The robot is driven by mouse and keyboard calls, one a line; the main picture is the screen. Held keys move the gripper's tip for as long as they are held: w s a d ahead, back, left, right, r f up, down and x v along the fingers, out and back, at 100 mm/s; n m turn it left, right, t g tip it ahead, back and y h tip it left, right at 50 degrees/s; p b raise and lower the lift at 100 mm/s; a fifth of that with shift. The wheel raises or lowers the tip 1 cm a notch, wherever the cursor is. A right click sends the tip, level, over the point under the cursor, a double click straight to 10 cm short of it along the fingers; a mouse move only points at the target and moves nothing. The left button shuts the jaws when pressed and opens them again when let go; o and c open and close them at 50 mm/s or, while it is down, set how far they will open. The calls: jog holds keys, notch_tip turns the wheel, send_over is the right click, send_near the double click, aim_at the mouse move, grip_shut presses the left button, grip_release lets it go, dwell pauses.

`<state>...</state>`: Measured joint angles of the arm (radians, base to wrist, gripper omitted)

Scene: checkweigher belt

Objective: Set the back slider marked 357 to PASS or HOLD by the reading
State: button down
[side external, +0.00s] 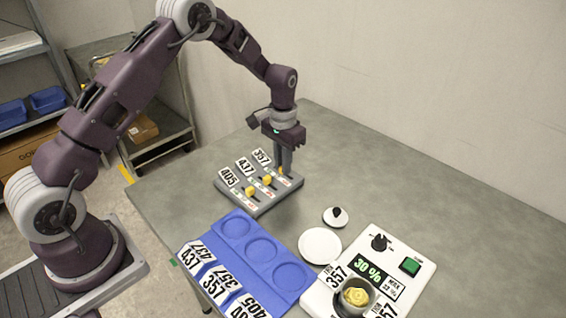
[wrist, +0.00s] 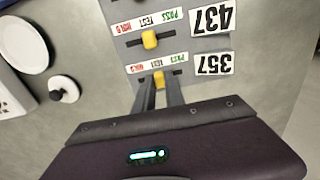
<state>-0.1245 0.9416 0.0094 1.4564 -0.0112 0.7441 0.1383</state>
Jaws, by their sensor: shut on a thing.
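The grey slider panel (side external: 262,202) has three yellow-knobbed sliders tagged 405, 437 and 357. The back slider's knob (wrist: 158,77), by the 357 tag (wrist: 212,63), sits near the middle of its slot, by TEST. In the wrist view its strip shows green PASS on the tag side and red HOLD at the far end. My gripper (side external: 284,172) points down at this slider and is shut on its knob, fingertips on either side in the wrist view (wrist: 160,85). The white weigher's display (side external: 369,268) reads 30 %. A small plate beside it (side external: 394,287) appears to show 22 %.
The 437 knob (wrist: 150,40) is close beside my fingers. A cup with yellow contents (side external: 356,296) stands on the weigher by a 357 tag. A blue tray (side external: 246,250) with round recesses, a white plate (side external: 320,245) and a black-knobbed lid (side external: 336,217) lie in front. The table's right is clear.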

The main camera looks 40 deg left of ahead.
jog(key=shift+a, duration=1.4)
jog(key=c, duration=1.4)
grip_release()
notch_tip(320, 180, up, 7)
jog(key=shift+r, duration=0.1)
